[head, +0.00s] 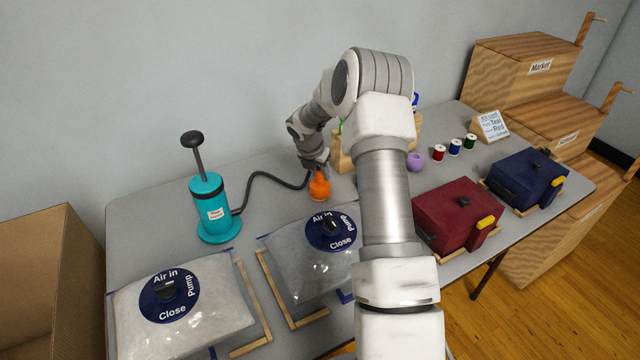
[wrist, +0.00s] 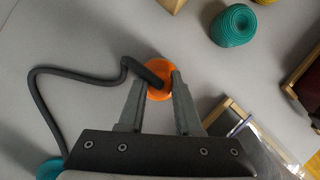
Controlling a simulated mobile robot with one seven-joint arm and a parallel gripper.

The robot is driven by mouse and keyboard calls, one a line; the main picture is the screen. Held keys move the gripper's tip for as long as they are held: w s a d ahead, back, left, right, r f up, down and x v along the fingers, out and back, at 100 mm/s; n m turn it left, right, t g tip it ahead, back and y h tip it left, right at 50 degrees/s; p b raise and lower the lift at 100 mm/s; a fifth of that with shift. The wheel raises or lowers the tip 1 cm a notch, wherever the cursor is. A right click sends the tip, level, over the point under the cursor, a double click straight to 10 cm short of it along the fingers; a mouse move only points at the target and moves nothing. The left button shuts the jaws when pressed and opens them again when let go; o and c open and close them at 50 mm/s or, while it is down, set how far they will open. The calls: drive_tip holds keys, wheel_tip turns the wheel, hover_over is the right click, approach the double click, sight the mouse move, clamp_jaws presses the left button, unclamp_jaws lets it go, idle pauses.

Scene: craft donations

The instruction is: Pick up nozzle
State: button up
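The orange nozzle (head: 319,187) stands on the grey table at the end of a black hose (head: 262,177). The hose runs to a teal pump (head: 210,212) with a black handle. In the wrist view the nozzle (wrist: 158,70) is a round orange shape with the dark hose end over it. My gripper (head: 316,166) points down just above the nozzle. Its two fingers (wrist: 159,80) are apart, one at each side of the nozzle. Whether they touch it cannot be told.
Two clear bags with blue valve discs (head: 168,291) lie in front. A wooden box (head: 343,160) stands close behind my gripper. A teal roll (wrist: 235,25) is at the right in the wrist view. Red (head: 458,219) and blue (head: 527,181) boxes stand at the right.

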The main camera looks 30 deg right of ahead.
clamp_jaws()
drive_tip(key=shift+r, duration=0.1)
drive_tip(key=shift+r, duration=0.55)
wheel_tip(320, 180, up, 3)
drive_tip(key=shift+f+p, duration=0.15)
drive_tip(key=shift+p, duration=0.3)
drive_tip(key=s+d+r+p, duration=0.2)
drive_tip(key=s+d+r, duration=0.5)
drive_tip(key=s, duration=0.2)
wheel_tip(320, 180, up, 12)
drive_tip(key=p, duration=2.2)
drive_tip(key=shift+w+a+p, duration=0.15)
drive_tip(key=shift+w+p, duration=0.2)
drive_tip(key=shift+w, duration=0.1)
